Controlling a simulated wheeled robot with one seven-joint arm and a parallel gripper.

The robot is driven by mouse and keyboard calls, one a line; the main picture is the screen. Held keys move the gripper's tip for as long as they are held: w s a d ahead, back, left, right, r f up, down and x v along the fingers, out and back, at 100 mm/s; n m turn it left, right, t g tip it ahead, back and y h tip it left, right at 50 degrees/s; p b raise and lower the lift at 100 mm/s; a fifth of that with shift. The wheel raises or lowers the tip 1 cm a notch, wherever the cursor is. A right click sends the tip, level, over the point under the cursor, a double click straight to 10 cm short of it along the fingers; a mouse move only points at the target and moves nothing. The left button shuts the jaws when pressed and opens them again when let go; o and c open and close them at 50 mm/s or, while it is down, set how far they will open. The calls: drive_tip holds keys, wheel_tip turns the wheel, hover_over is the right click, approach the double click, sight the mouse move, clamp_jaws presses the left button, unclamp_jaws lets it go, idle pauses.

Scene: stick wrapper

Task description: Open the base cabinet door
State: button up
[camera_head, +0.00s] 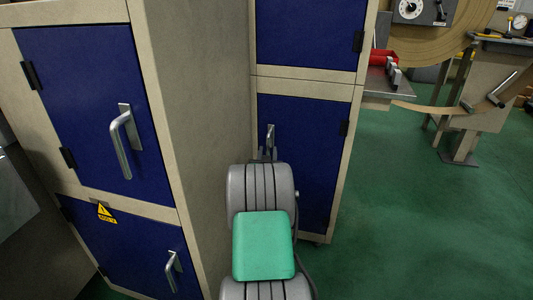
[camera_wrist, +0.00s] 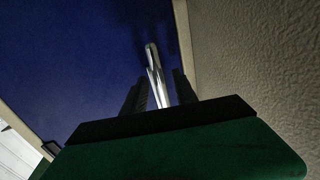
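The blue base cabinet door (camera_head: 318,160) is the lower door of the right-hand cabinet, and it looks closed. Its silver handle (camera_head: 270,137) stands upright near the door's left edge. My gripper (camera_head: 266,154) is at the handle, mostly hidden behind my own arm in the head view. In the wrist view, the two dark fingers of my gripper (camera_wrist: 160,92) are apart, one on each side of the handle (camera_wrist: 154,70). A narrow gap seems to show beside the handle, and contact cannot be told. The door (camera_wrist: 80,60) fills the wrist view's left part.
A beige cabinet side wall (camera_head: 205,90) stands close to the left of my arm. Another cabinet with blue doors (camera_head: 90,100) and silver handles is at the left. Green floor (camera_head: 420,220) is free at the right, before a machine with a metal stand (camera_head: 462,130).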

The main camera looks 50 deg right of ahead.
drive_tip(key=shift+x, duration=0.85)
drive_tip(key=shift+c, duration=0.2)
clamp_jaws()
idle(0.5)
